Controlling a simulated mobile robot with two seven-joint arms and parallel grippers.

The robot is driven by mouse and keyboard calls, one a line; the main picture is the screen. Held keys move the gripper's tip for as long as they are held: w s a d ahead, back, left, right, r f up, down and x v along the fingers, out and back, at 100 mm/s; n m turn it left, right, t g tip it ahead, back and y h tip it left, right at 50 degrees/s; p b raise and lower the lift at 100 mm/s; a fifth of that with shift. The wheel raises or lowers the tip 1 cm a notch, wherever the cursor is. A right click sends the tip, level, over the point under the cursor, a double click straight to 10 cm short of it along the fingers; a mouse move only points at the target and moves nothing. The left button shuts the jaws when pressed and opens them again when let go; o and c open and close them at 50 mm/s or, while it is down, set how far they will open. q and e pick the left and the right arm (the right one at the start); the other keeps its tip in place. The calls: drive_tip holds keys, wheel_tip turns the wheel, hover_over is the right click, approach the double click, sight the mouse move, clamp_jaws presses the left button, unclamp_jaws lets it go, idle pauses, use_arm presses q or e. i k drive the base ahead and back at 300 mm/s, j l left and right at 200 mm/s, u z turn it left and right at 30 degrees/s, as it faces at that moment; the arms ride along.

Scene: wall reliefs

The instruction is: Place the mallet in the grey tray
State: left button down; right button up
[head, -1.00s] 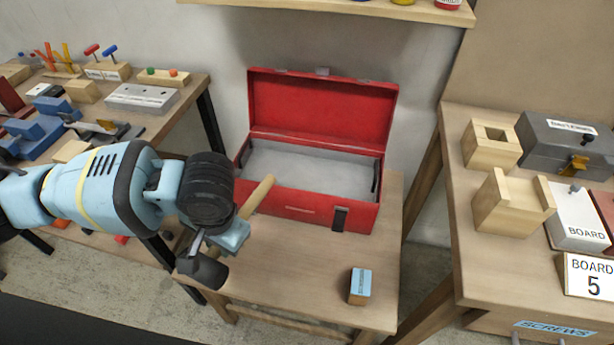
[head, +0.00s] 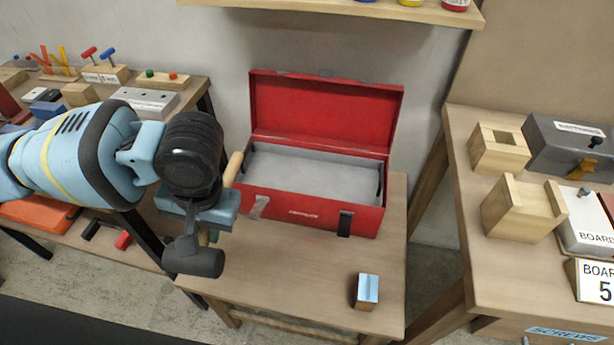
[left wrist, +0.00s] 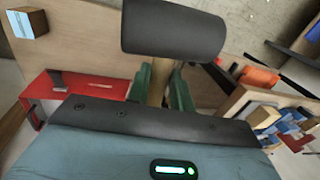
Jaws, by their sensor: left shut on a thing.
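The mallet has a dark grey head (head: 194,258) and a pale wooden handle (head: 233,168). My left gripper (head: 210,234) is shut on the handle and holds the mallet in the air, head down, in front of the red toolbox's left side. In the left wrist view the mallet head (left wrist: 174,33) shows beyond the green fingers (left wrist: 160,88), which are on either side of the handle. The grey tray (head: 312,172) lies inside the open red toolbox (head: 300,210) and looks empty. My right gripper is not in view.
The toolbox stands on a small wooden table (head: 290,270), its lid leaning open at the back. A small blue-topped block (head: 367,291) sits near the front right. A bench (head: 470,250) with wooden blocks is at right; a cluttered bench (head: 190,92) is at left.

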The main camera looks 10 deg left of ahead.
sight(313, 177)
drive_tip(key=i+j, duration=0.15)
drive_tip(key=j, duration=0.15)
drive_tip(key=i+j+z, duration=0.1)
drive_tip(key=j, duration=0.25)
drive_tip(key=i+j, duration=0.25)
drive_tip(key=j+z, duration=0.1)
drive_tip(key=z, duration=1)
